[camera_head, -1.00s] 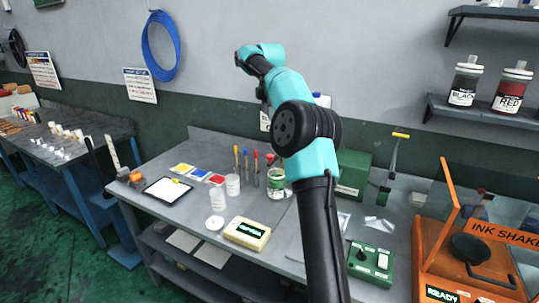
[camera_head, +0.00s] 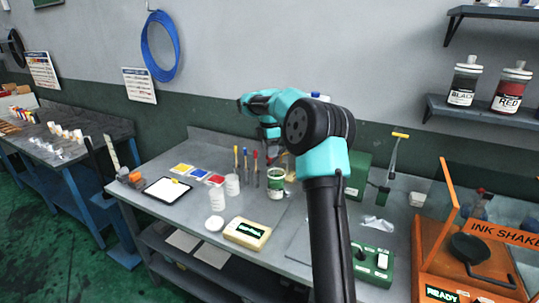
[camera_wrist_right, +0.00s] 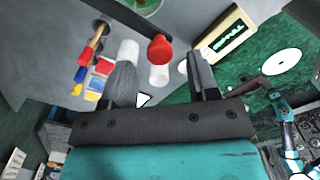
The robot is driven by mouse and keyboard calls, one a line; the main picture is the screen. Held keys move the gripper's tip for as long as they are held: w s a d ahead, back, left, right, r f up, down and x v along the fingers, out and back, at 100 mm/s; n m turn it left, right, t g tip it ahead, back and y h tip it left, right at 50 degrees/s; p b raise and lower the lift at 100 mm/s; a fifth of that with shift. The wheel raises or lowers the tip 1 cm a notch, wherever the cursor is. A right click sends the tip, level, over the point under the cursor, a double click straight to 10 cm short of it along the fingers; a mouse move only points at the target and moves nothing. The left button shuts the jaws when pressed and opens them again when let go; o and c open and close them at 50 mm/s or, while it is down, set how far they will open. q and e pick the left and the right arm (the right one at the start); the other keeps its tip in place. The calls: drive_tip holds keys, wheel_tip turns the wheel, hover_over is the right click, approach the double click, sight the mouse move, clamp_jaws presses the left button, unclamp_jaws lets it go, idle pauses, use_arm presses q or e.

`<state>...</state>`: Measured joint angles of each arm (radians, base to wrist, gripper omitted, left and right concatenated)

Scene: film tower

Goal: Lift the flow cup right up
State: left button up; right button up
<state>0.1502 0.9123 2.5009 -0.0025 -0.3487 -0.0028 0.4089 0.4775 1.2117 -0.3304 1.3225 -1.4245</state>
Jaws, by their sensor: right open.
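My right gripper (camera_head: 271,155) points down over the bench beside the jar with a green label (camera_head: 276,183). In the right wrist view its fingers (camera_wrist_right: 162,82) are open and apart. A red knob (camera_wrist_right: 160,47) shows between and beyond the fingertips, with a white cylinder (camera_wrist_right: 160,74) below it. I cannot tell whether this knob belongs to the flow cup; no flow cup is clearly made out. Upright tools with yellow, blue and red handles (camera_head: 246,158) stand left of the gripper. My left gripper does not show.
White cups (camera_head: 232,185) and a lit display box (camera_head: 247,233) stand in front. A clipboard (camera_head: 167,190) and colour cards lie left. A green control box (camera_head: 373,262) and the orange ink shaker (camera_head: 467,262) stand right.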

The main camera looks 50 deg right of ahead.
drive_tip(key=shift+f, duration=1.2)
drive_tip(key=shift+c, duration=0.3)
clamp_jaws()
